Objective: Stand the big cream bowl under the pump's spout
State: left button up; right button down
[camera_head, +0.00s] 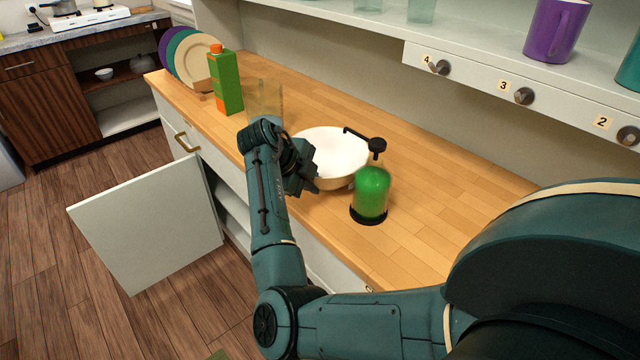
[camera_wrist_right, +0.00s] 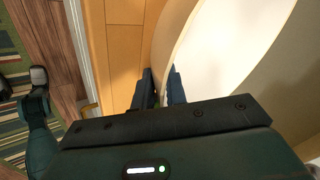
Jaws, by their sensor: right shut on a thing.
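The big cream bowl (camera_head: 334,152) stands upright on the wooden counter, just behind and left of the green pump bottle (camera_head: 371,190). The pump's black spout (camera_head: 357,134) points left and shows over the bowl's right side in the head view; its exact height above the bowl is hard to tell. My right gripper (camera_head: 308,178) is at the bowl's near left rim. In the right wrist view the two fingers (camera_wrist_right: 160,88) pinch the wall of the bowl (camera_wrist_right: 215,45). My left gripper is in neither view.
A green and orange carton (camera_head: 226,82), a clear glass (camera_head: 265,98) and upright plates (camera_head: 198,60) stand at the counter's far left end. A cupboard door (camera_head: 150,225) hangs open below. The counter (camera_head: 450,215) right of the bottle is clear. A shelf with mugs (camera_head: 556,30) hangs above.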

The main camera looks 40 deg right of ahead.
jog(key=shift+w+a, duration=0.1)
jog(key=shift+f, duration=0.1)
jog(key=c, duration=1.4)
grip_release()
